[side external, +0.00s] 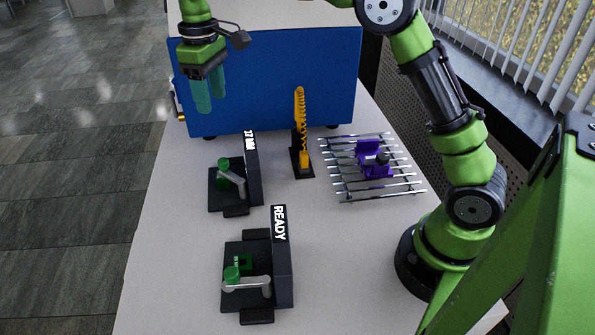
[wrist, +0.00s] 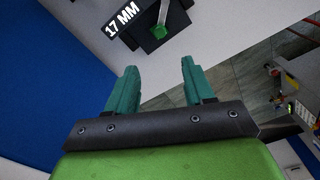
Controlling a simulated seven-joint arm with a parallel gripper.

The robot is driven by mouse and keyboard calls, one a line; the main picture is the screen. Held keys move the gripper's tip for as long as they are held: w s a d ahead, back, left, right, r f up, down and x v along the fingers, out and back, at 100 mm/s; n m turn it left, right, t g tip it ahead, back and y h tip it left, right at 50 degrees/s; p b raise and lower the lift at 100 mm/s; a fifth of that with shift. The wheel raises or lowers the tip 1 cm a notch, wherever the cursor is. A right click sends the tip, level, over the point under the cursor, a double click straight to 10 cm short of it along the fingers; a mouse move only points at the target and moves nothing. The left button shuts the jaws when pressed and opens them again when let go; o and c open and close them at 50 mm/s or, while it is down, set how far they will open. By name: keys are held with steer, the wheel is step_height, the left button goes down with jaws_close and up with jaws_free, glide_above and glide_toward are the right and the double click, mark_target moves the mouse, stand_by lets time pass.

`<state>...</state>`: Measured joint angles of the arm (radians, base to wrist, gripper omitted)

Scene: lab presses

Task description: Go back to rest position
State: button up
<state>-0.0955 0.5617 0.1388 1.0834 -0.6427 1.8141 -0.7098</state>
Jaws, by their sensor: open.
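My gripper (side external: 203,98) is at the upper left in the side external view, raised in front of the blue box. Its two teal fingers are apart with nothing between them, as the wrist view (wrist: 155,88) also shows. No object is held. My gripper is apart from both presses. The farther press (side external: 234,185) has a display that seems to read 17 MM, and its grey lever has a green knob. It also shows at the top of the wrist view (wrist: 150,32). The nearer press (side external: 258,272) has a display reading READY.
A large blue box (side external: 275,75) stands at the back of the white table (side external: 165,270). A yellow upright piece on a black base (side external: 302,150) stands in front of it. A metal rod rack (side external: 345,190) holds a purple part (side external: 372,160). The table's left edge drops to tiled floor.

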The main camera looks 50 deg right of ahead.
steer(key=shift+r, duration=0.35)
steer(key=s+d+m+t+y, duration=0.1)
steer(key=s+d+m+t, duration=0.1)
steer(key=s, duration=1)
steer(key=s+d+m+t+y, duration=0.1)
steer(key=s+d+m+t, duration=0.2)
steer(key=s, duration=1)
steer(key=m+t, duration=0.2)
steer(key=m, duration=0.1)
steer(key=shift+s+d, duration=0.2)
steer(key=shift+s, duration=0.05)
steer(key=shift+f, duration=0.1)
steer(key=shift+c, duration=0.3)
